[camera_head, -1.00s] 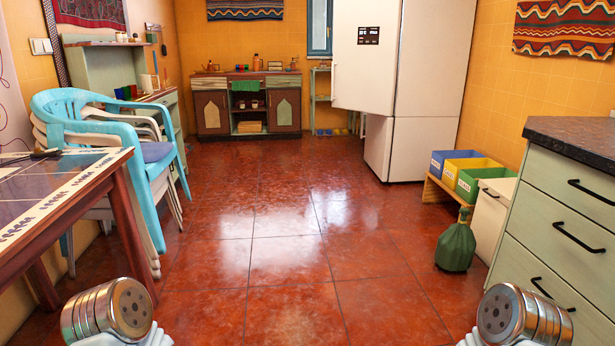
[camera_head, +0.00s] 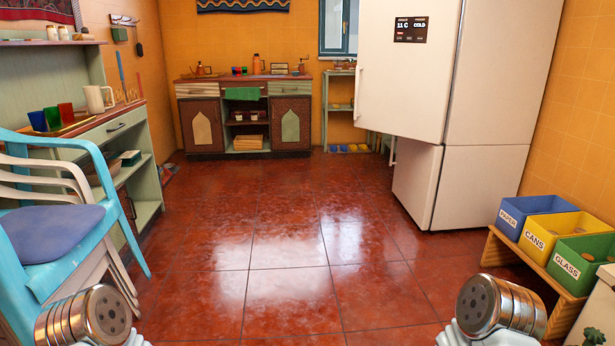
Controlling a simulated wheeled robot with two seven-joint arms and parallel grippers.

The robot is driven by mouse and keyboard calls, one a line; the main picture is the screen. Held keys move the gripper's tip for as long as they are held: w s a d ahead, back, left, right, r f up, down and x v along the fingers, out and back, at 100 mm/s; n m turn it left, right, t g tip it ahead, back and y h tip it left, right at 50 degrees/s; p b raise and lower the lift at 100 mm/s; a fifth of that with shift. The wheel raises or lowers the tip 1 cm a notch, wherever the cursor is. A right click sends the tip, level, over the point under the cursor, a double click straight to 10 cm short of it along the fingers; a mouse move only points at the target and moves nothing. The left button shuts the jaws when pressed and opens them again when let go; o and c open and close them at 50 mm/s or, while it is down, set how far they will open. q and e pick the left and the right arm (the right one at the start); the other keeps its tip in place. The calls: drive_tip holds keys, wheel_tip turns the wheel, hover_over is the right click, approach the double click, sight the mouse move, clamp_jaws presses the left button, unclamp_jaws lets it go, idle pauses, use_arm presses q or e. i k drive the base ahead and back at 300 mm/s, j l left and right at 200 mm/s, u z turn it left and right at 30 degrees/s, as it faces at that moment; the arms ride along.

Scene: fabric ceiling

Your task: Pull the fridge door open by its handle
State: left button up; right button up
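The white fridge (camera_head: 485,185) stands at the right, in front of the back wall. Its upper door (camera_head: 405,85) carries a dark label panel and juts out left past the lower door (camera_head: 415,180), so it looks swung partly open. A slim vertical handle (camera_head: 359,92) runs along the upper door's left edge. Another small handle (camera_head: 392,151) shows on the lower door's left edge. Neither of my grippers is in view; only rounded metal links of my arms show at the bottom left and bottom right. The fridge's inside is hidden.
Open red tiled floor (camera_head: 290,240) lies between me and the fridge. Stacked plastic chairs (camera_head: 60,220) and a shelf unit (camera_head: 120,150) stand left. A low wooden bench (camera_head: 540,265) with blue, yellow and green bins stands right. A cabinet (camera_head: 245,120) is at the back.

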sight(402, 88)
drive_tip(key=i, duration=1.15)
drive_tip(key=i+j+z, duration=0.1)
drive_tip(key=i, duration=1.1)
